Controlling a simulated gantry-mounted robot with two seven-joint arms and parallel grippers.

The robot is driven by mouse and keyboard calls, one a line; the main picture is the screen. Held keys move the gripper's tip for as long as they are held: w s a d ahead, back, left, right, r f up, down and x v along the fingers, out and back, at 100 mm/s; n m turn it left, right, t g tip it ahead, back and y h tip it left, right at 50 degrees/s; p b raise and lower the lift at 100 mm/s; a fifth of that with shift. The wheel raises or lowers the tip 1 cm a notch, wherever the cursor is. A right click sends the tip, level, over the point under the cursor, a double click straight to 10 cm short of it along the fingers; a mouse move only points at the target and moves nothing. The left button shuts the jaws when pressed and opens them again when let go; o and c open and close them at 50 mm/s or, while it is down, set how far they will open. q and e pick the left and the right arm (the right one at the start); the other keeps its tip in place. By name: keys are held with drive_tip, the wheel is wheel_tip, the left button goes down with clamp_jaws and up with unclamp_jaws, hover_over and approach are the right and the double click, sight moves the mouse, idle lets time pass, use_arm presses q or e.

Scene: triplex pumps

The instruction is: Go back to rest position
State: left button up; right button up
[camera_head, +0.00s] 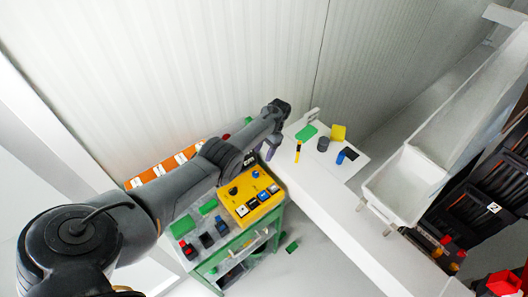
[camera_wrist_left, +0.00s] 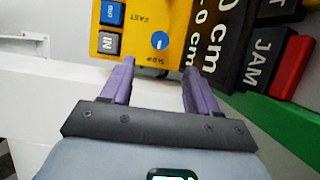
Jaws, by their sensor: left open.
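My left arm reaches from the lower left of the head view. My left gripper (camera_head: 271,150) is at its far end, above the near part of the white table and just beyond the yellow control box (camera_head: 252,207). In the left wrist view, the purple fingers of my left gripper (camera_wrist_left: 158,75) are apart with nothing between them. The yellow control box (camera_wrist_left: 172,14), with its buttons and blue knob, lies ahead of the fingertips. I cannot tell whether they touch it. My right gripper is not in view.
The green cart (camera_head: 277,226) carries the box and several small blocks beneath my forearm. A white basin (camera_head: 405,184) stands at right.

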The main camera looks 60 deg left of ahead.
use_arm(q)
drive_tip(key=shift+f, duration=0.1)
drive_tip(key=s+d+f+m+t+y+p, duration=0.2)
drive_tip(key=s+d, duration=0.2)
drive_tip(key=d, duration=0.5)
drive_tip(key=s+d+f+m+t+y+p, duration=0.15)
drive_tip(key=s+d, duration=0.25)
drive_tip(key=d, duration=0.4)
drive_tip(key=s+d+r+t+h+p, duration=0.1)
drive_tip(key=s+d+r+t+h, duration=0.2)
drive_tip(key=s+d+r, duration=1)
drive_tip(key=s+d+t, duration=0.1)
drive_tip(key=s+d, duration=0.2)
drive_tip(key=shift+d+r, duration=0.3)
drive_tip(key=shift+d, duration=0.05)
drive_tip(key=shift+t, duration=0.25)
